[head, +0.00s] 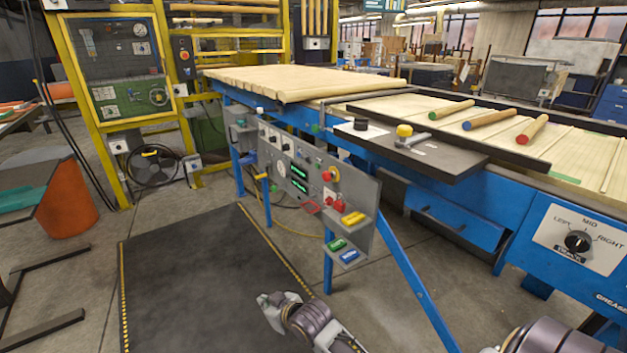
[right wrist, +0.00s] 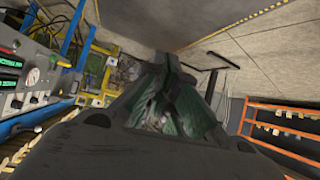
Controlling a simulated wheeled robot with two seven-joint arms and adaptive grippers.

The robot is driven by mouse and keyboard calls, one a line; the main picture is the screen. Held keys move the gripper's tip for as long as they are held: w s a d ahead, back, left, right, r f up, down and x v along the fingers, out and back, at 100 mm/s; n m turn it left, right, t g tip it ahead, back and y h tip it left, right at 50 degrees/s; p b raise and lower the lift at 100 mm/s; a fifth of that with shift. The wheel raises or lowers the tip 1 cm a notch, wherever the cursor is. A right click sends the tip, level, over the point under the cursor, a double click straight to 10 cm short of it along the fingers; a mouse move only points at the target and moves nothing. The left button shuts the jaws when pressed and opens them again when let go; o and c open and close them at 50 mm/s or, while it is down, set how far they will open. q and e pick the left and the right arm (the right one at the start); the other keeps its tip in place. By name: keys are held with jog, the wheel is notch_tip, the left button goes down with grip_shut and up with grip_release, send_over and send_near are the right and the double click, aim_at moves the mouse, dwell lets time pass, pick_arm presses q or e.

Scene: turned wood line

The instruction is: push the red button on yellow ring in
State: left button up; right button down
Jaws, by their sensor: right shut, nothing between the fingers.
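The red button on its yellow ring (head: 331,174) sits on the upper right part of the grey control panel (head: 356,190), right of the green displays. It faces out from the panel and nothing covers it. I cannot tell from here whether it is in or out. My right gripper (head: 264,299) is shut and empty, low in front of the panel and well apart from the button. In the right wrist view its dark fingers (right wrist: 177,78) are together, and the panel (right wrist: 40,62) shows at the left edge. My left gripper is not in view.
Below the button are a red switch (head: 334,202), a yellow block (head: 353,218), and green (head: 337,244) and blue (head: 349,257) blocks. A blue leg (head: 405,275) slants down right of the panel. A black floor mat (head: 195,285) lies clear at left.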

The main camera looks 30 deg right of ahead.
aim_at(329, 176)
jog(key=w+d+r+n+t+h+p, duration=0.1)
jog(key=w+d+r+h, duration=0.25)
jog(key=w+r, duration=0.25)
jog(key=w+d+r+n+t+h+p, duration=0.1)
jog(key=w+d+r+t+h+p, duration=0.1)
jog(key=w+d+r, duration=0.3)
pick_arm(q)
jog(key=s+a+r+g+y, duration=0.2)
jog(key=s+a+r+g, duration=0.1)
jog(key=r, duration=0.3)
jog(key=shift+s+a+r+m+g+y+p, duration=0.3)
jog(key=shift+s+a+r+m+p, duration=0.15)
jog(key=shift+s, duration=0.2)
pick_arm(e)
jog(key=w+d+r+n+h, duration=0.3)
jog(key=d+r+n+h, duration=0.1)
jog(key=d+r+h, duration=0.5)
jog(key=shift+d+r, duration=0.4)
jog(key=shift+d, duration=0.65)
jog(key=shift+w, duration=0.2)
